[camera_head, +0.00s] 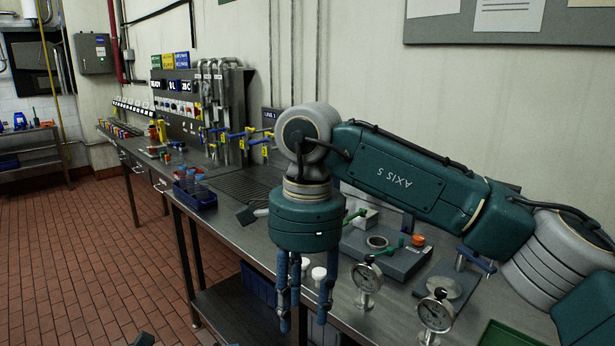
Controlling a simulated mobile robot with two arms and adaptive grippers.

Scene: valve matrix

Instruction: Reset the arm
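My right arm is the teal and grey one coming in from the right, bent down at its wrist. My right gripper (305,322) hangs below the teal wrist with its blue fingers pointing down. The fingers stand apart with nothing seen between them, over the front edge of the steel bench (237,232).
Two dial gauges (367,277) (436,311) and a grey fixture (385,255) with an orange button lie right of the gripper. A blue bin (195,198) sits left. A valve panel (190,110) with yellow and blue handles stands behind. Tiled floor (80,260) is free at left.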

